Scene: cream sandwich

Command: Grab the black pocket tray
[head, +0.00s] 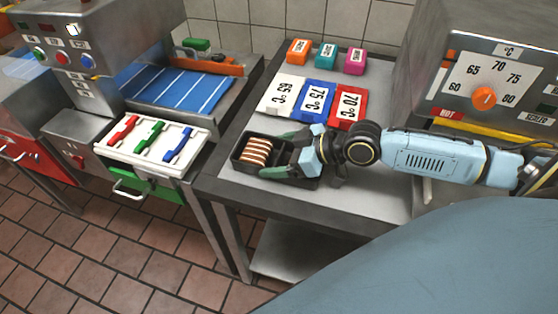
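The black pocket tray (240,168) is on the grey metal table, near its left front corner. Several brown, cream-striped slices stand in a row in its left part. My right gripper (272,154) comes in from the right, over the tray. Its two dark green fingers are spread apart, one towards the back of the tray and one towards its front, with the slices between and just beyond them. I cannot tell whether the fingers touch the tray. The gripper and wrist hide much of the tray's right part. My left gripper is out of view.
White 65°C (284,97), blue 75°C (316,99) and red 70°C (349,104) blocks sit behind the tray. Small orange, teal and pink blocks are farther back. A machine with an orange dial (484,98) stands at right. A white panel with coloured handles (152,143) is at left.

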